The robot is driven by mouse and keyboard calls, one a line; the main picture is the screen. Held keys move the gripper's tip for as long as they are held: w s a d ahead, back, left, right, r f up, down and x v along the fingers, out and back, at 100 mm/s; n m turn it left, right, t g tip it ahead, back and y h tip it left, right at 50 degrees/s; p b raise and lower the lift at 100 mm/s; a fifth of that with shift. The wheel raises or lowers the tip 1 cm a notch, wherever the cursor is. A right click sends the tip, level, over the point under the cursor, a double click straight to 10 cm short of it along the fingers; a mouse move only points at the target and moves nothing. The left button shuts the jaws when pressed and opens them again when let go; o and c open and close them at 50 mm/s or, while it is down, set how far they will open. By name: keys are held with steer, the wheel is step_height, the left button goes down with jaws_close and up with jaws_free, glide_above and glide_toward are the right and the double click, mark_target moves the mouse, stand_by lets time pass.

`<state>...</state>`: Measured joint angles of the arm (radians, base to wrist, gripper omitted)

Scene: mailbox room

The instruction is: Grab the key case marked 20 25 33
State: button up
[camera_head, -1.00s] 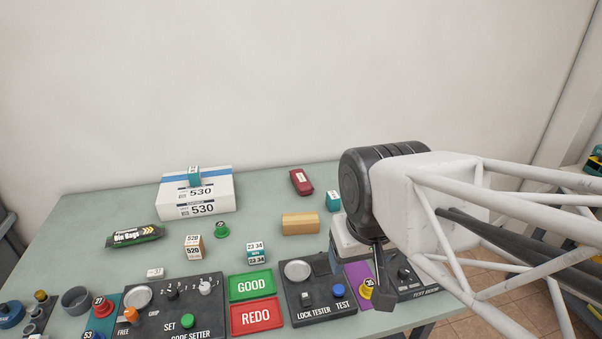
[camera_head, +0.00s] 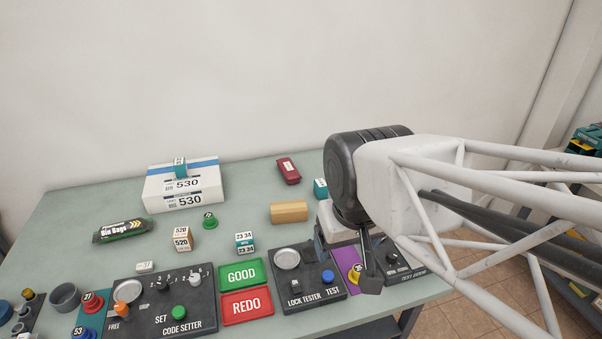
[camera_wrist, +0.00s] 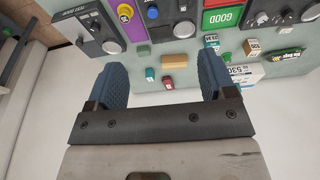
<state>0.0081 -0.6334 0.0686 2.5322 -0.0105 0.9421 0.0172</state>
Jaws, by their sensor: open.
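Small teal-and-white cases stand on the green table. One (camera_head: 245,243) near the middle front shows 23 34. Another (camera_head: 179,167) sits on top of the white 530 box (camera_head: 188,200), its marking too small to read. A third (camera_head: 320,188) stands at the right, partly near my arm, its marking unreadable; it also shows in the wrist view (camera_wrist: 150,74). No case legibly shows 20 25 33. My gripper (camera_wrist: 160,75) is open and empty, its blue fingers wide apart above the table. In the head view its finger (camera_head: 370,281) shows over the right front.
A red case (camera_head: 288,171), a wooden block (camera_head: 289,212), a 520 box (camera_head: 182,240), a green button (camera_head: 209,220) and a bin-bag roll (camera_head: 122,231) lie about. Code setter (camera_head: 165,299) and lock tester (camera_head: 308,288) panels line the front. Table's left middle is clear.

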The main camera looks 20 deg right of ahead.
steer(key=shift+o, duration=0.5)
steer(key=n+g+h, duration=0.4)
steer(key=n+h, duration=0.6)
steer(key=n, duration=0.4)
glide_above(316, 184)
steer(key=s+a, duration=0.5)
steer(key=s, duration=0.5)
step_height(316, 184, down, 14)
steer(key=f, duration=0.1)
steer(key=w+f+n+h, duration=0.1)
steer(key=w+f, duration=0.2)
steer(key=w+f+n+t+h, duration=0.1)
steer(key=w+f+n, duration=0.1)
steer(key=w+f, duration=0.1)
steer(key=w+f+n+h, duration=0.1)
steer(key=w+f, duration=0.2)
steer(key=f, duration=0.1)
steer(key=shift+w+a+f+n+t, duration=0.15)
steer(key=shift+w+f+n+t, duration=0.15)
steer(key=shift+w+t, duration=0.1)
